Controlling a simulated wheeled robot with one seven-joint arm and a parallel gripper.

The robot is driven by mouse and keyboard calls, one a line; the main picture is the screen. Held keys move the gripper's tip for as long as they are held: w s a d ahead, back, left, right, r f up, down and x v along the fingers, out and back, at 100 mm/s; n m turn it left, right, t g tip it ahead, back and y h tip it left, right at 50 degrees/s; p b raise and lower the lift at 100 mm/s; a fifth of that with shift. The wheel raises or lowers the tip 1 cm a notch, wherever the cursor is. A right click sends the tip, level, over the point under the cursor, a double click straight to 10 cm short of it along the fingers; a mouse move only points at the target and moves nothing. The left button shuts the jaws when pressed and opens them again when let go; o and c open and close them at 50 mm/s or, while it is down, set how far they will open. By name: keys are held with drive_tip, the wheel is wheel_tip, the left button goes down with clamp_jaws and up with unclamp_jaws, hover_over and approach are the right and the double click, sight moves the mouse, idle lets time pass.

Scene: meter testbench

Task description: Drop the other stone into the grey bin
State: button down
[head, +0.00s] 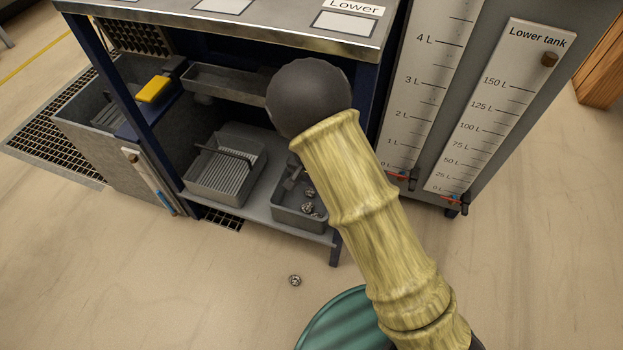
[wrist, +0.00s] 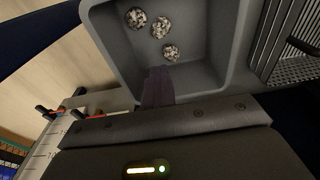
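The grey bin (head: 287,218) stands on the lower shelf of the bench, partly behind my arm in the head view. The wrist view looks down into the bin (wrist: 213,72), where three speckled black-and-white stones (wrist: 161,27) lie apart on its floor. Another stone (head: 295,281) lies on the room floor in front of the shelf. My gripper's dark fingers (wrist: 158,72) are together over the bin's near side, with no stone visible between them. One stone in the bin shows just beyond the fingertips. In the head view my arm hides most of the gripper.
A grey rack with ridges (head: 226,176) stands left of the bin on the shelf. A shallow grey tray (head: 225,82) is above it. A bench leg stands right of the bin, and the tank gauge panel (head: 480,110) is farther right. The floor in front is mostly clear.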

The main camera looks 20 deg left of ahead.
wheel_tip(320, 180, down, 2)
drive_tip(key=shift+f+b, duration=0.2)
drive_tip(key=shift+b, duration=0.6)
drive_tip(key=c, duration=1.7)
unclamp_jaws()
wheel_tip(320, 180, up, 8)
drive_tip(key=p, duration=0.4)
drive_tip(key=shift+s+f, duration=0.25)
drive_tip(key=shift+s, duration=0.2)
